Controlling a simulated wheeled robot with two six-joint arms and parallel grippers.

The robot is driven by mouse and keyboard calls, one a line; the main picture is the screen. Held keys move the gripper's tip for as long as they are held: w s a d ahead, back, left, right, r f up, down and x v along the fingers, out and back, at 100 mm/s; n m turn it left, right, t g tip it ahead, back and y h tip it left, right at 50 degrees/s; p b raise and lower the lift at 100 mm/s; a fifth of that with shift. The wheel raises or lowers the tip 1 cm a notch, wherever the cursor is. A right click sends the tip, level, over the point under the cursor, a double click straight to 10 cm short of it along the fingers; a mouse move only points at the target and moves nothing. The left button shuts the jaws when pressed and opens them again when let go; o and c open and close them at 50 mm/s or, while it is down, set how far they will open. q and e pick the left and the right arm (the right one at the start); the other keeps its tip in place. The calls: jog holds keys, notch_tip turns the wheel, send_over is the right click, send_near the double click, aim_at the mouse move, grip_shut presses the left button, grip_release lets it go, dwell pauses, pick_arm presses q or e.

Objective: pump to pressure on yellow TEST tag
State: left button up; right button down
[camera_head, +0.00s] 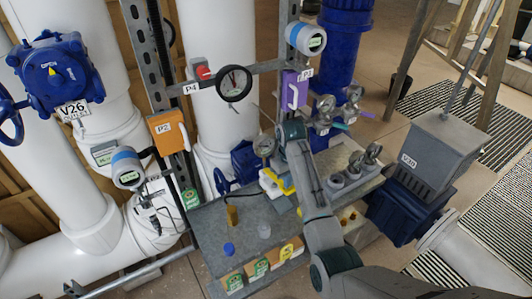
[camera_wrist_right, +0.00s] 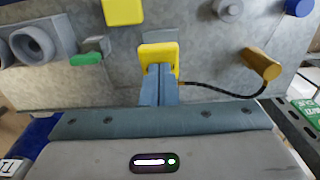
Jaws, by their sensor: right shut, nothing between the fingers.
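My right arm reaches in from the bottom right of the head view. Its gripper (camera_head: 281,181) is over the bench, partly hidden by my own arm. In the wrist view the fingers (camera_wrist_right: 158,90) are together and empty, with their tips at the near edge of a yellow handle-like part (camera_wrist_right: 158,48). I cannot tell whether they touch it. A black hose runs from there to a brass cylinder (camera_wrist_right: 262,63), also in the head view (camera_head: 232,215). A round gauge (camera_head: 263,145) stands behind; its reading is too small. My left gripper is out of view.
The grey bench (camera_head: 205,218) also carries a blue cap (camera_head: 229,248), a grey cylinder (camera_head: 264,230) and grey sockets (camera_head: 340,181). The grey V39 box (camera_head: 440,150) stands to the right, white pipes to the left.

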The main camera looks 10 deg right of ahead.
jog(key=shift+f+b, duration=0.45)
jog(key=shift+f, duration=1.3)
jog(key=shift+r+p, duration=0.95)
jog(key=shift+r, duration=1.6)
jog(key=shift+s+f+b, duration=0.1)
jog(key=shift+f+b, duration=0.65)
jog(key=shift+f, duration=1.85)
jog(key=shift+r+p, duration=0.95)
jog(key=shift+r, duration=1.6)
